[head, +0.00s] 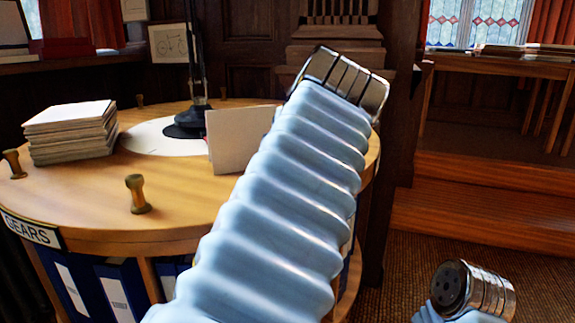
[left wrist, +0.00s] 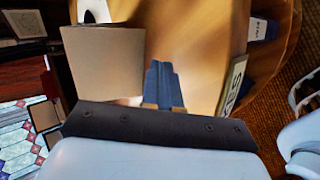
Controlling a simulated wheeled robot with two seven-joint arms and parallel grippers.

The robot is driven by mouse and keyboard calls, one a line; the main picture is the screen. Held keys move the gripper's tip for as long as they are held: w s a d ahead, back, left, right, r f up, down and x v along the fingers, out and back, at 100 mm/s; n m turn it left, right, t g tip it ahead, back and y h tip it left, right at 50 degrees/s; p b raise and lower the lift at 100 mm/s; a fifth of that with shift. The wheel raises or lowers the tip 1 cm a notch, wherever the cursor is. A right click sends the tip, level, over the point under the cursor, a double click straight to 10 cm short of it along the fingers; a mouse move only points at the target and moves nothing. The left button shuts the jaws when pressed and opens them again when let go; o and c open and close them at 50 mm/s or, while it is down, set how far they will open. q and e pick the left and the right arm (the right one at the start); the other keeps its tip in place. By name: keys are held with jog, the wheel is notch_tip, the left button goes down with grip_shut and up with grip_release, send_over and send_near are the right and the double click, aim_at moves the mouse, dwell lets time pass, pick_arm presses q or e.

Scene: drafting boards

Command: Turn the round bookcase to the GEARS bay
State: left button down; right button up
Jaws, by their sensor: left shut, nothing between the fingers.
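The round bookcase (head: 90,205) has a wooden top with short brass pegs, one of them (head: 138,195) near the front edge. A GEARS label (head: 31,230) sits on its rim at the left front, above blue binders (head: 120,290). In the left wrist view, the wooden top (left wrist: 200,40) shows with another, partly cut-off label (left wrist: 233,88) on its rim. My left gripper (left wrist: 161,75) is shut and empty over the top. In the head view its fingers are hidden behind my blue-sleeved left arm. My right gripper is not in view; only part of the right arm shows, lower right.
A stack of papers (head: 70,132), a pale upright board (head: 238,138) and a dark lamp stand (head: 193,60) stand on the top. Wooden steps (head: 490,175) and a table (head: 500,68) are at the right. Carpet (head: 400,265) is open floor at the right.

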pick_arm(q)
notch_tip(320, 180, up, 8)
dwell(0.5)
dwell(0.4)
